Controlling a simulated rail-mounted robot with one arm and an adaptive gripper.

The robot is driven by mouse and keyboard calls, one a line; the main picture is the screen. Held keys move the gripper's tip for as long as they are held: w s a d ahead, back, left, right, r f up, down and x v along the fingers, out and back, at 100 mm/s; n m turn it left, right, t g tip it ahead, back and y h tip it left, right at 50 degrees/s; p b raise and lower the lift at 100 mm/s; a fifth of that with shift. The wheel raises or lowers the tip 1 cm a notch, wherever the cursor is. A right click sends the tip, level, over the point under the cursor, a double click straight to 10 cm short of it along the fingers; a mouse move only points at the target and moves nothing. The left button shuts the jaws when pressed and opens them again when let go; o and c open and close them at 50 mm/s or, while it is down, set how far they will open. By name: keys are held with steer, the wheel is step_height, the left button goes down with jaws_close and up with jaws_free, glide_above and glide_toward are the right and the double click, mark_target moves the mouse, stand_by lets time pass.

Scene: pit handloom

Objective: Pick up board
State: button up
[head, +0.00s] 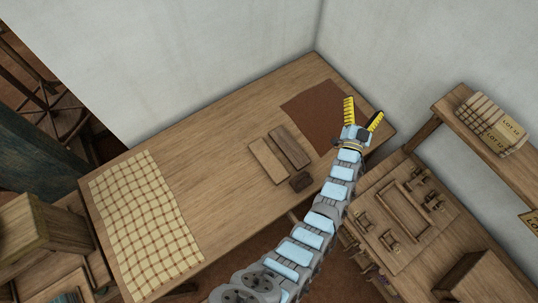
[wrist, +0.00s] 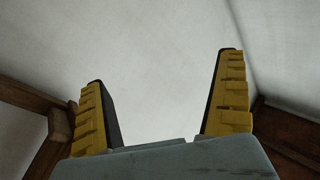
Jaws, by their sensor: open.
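Two flat wooden boards lie side by side on the table: a lighter board (head: 268,160) on the left and a darker board (head: 289,147) on the right. I cannot tell which one the task calls the board. A small dark block (head: 300,181) lies just below the darker board. My gripper (head: 364,106) is in the head view, up and to the right of the boards, over the brown mat's right side. Its yellow fingers are spread with nothing between them. In the wrist view the gripper (wrist: 162,70) faces bare wall, and no board shows there.
The wooden table (head: 225,150) holds a checked cloth (head: 145,222) on the left and a brown mat (head: 312,112) at the back right. Walls stand behind. A shelf with folded cloth stacks (head: 490,125) and a lower bench with a wooden tray (head: 405,212) stand at right.

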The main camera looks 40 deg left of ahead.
steer(key=w+a+f+m+g+h+b, duration=0.1)
steer(key=w+f+m+g+h, duration=0.15)
steer(key=w, duration=0.25)
steer(key=w+a+f+m+g+h+b, duration=0.1)
steer(key=w+a+f+m+h, duration=0.15)
steer(key=w, duration=0.25)
steer(key=m+g+h+b, duration=0.4)
steer(key=m+g+b, duration=0.4)
steer(key=m+g, duration=0.8)
glide_above(268, 160)
steer(key=f, duration=2.2)
steer(key=shift+w+d+f, duration=0.1)
steer(key=shift+w+f, duration=0.05)
steer(key=shift+w, duration=0.05)
steer(key=shift+w+f, duration=0.1)
steer(key=shift+f, duration=3.45)
